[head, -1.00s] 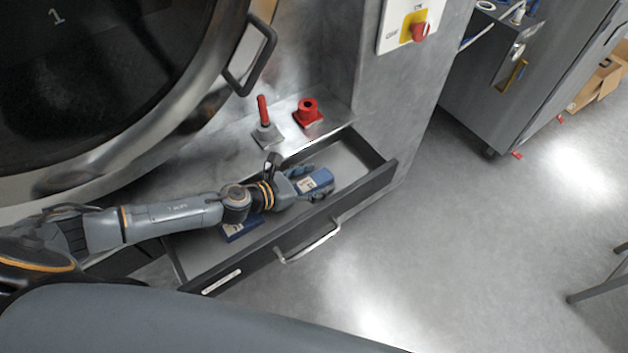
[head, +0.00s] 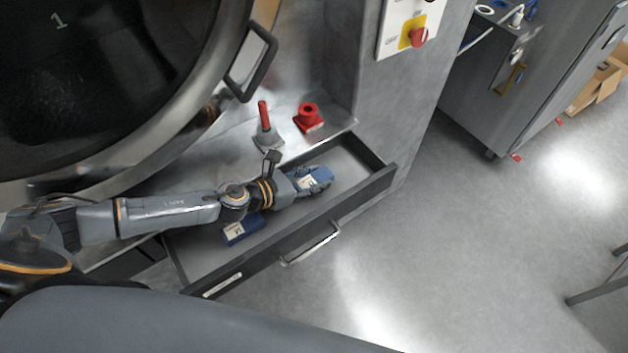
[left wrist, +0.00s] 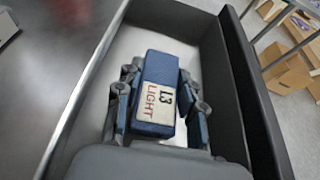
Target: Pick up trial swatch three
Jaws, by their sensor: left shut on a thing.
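A dark blue block with a white label reading "L3 LIGHT", which I take as trial swatch three (head: 314,179), is in my left gripper (head: 317,181). The swatch (left wrist: 157,92) fills the space between the fingers in the left wrist view, with a finger along each side. My left gripper is shut on it, inside the open drawer (head: 357,212). I cannot tell whether the swatch touches the drawer floor. A second blue block with a white label (head: 241,229) lies in the drawer under my left forearm, partly hidden. My right gripper is not in view.
The drawer's front wall with its handle (head: 312,246) stands close beside my left gripper. The round machine door (head: 95,75) is at upper left.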

